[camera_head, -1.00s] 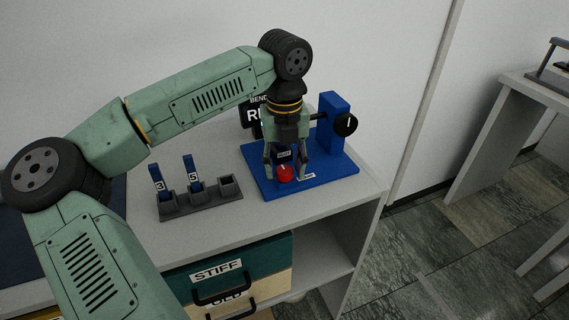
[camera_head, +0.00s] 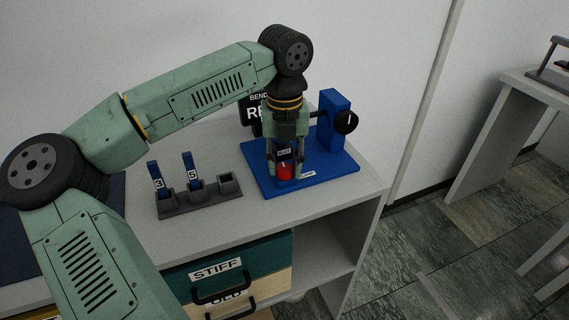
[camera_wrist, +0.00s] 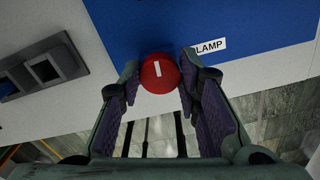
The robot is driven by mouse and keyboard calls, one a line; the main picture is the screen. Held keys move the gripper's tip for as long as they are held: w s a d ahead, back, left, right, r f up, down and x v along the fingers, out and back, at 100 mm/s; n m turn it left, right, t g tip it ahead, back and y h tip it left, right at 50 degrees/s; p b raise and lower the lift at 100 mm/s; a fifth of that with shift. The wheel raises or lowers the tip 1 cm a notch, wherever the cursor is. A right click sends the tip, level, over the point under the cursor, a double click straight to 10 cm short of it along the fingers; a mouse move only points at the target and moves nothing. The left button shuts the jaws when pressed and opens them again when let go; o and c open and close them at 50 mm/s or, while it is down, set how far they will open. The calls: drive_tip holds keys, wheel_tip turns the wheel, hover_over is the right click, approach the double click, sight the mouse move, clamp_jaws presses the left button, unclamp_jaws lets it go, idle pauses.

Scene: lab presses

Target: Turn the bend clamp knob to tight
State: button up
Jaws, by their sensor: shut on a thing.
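The clamp knob is a round red knob (camera_head: 286,172) at the front of the blue bend press (camera_head: 334,168). In the wrist view the knob (camera_wrist: 160,73) shows a white mark on its face, close to upright in the picture. A white label, partly hidden and ending in "LAMP" (camera_wrist: 210,46), lies to its right. My gripper (camera_head: 285,170) reaches down from above with one finger on each side of the knob, and it is shut on it. In the wrist view the gripper's fingertips (camera_wrist: 160,72) flank the knob left and right.
A black knob (camera_head: 346,122) sits on the press's upright block at the right. A grey rack (camera_head: 200,200) with blue strips numbered 3 and 5 and an empty slot stands to the left. Drawers labelled STIFF (camera_head: 217,271) are below. The bench's right edge is near the press.

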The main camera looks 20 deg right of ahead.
drive_tip(key=m+b, duration=0.2)
drive_tip(key=m, duration=0.1)
drive_tip(key=shift+f, duration=0.15)
drive_tip(key=m+b, duration=0.1)
drive_tip(key=m, duration=0.4)
drive_tip(key=shift+d, duration=0.1)
drive_tip(key=m, duration=0.4)
drive_tip(key=shift+s+b, duration=0.1)
drive_tip(key=shift+b, duration=0.3)
drive_tip(key=m, duration=0.8)
drive_tip(key=shift+m, duration=0.3)
drive_tip(key=m, duration=0.3)
drive_tip(key=shift+s+m, duration=0.1)
drive_tip(key=shift+m, duration=0.2)
drive_tip(key=m, duration=0.4)
drive_tip(key=shift+m, duration=2.2)
